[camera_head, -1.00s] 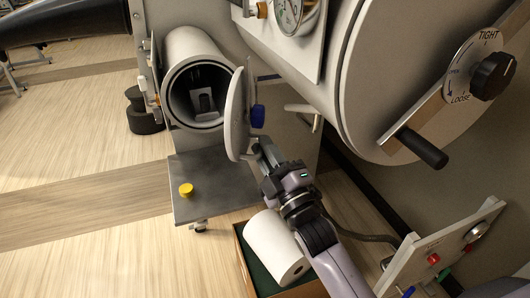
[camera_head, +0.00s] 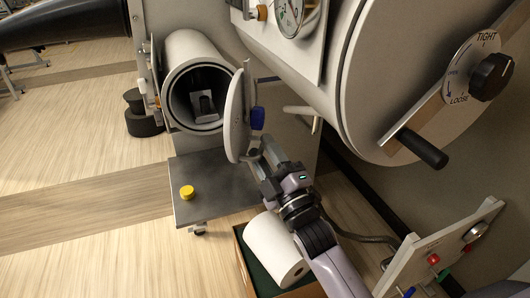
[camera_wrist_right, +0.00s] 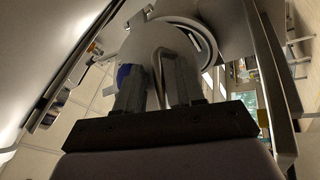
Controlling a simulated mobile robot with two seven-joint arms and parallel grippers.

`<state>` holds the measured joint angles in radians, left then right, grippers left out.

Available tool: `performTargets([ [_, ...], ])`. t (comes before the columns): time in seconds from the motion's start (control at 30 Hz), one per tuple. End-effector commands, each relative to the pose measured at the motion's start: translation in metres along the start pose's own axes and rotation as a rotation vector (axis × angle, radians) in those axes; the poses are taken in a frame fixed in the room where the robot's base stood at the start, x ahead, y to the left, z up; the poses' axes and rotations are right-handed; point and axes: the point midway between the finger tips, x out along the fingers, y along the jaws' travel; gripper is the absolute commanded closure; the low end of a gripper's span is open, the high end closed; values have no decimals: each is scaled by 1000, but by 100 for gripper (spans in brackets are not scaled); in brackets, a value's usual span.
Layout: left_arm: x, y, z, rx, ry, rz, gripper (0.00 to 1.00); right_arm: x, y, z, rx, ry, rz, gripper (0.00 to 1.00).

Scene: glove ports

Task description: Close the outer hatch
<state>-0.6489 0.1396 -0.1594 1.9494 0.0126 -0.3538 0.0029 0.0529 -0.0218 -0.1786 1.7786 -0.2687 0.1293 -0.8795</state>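The outer hatch (camera_head: 235,118) is a pale round door standing ajar, edge-on, to the right of the open end of the white transfer tube (camera_head: 195,95). A blue knob (camera_head: 257,118) sits on its right-hand face. My right gripper (camera_head: 262,150) is at the lower right of the hatch, just below the knob. In the right wrist view the two fingers (camera_wrist_right: 158,85) stand apart, with a thin curved bar (camera_wrist_right: 158,65) showing between them. The round hatch (camera_wrist_right: 165,40) is ahead of them and the blue knob (camera_wrist_right: 125,74) is beside the left finger. I cannot tell whether they touch. My left gripper is out of view.
A dark object lies inside the tube. Below is a grey shelf (camera_head: 210,205) with a yellow cap (camera_head: 187,192). A larger round door (camera_head: 410,80) with a black handle is at right. A white roll (camera_head: 272,250) lies in a box below my right arm. A control panel (camera_head: 440,250) stands lower right.

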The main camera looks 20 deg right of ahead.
Motion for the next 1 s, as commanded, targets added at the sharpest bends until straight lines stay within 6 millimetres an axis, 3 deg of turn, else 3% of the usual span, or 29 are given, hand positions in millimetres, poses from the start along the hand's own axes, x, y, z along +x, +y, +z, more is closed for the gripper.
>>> performTargets([
  [0.17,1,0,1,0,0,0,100,-6,0,1,0,-1,0,62],
  [0.6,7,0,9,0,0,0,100,-62,-1,1,-1,-1,-1,62],
  [1.0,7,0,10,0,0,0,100,-72,0,0,0,0,0,62],
])
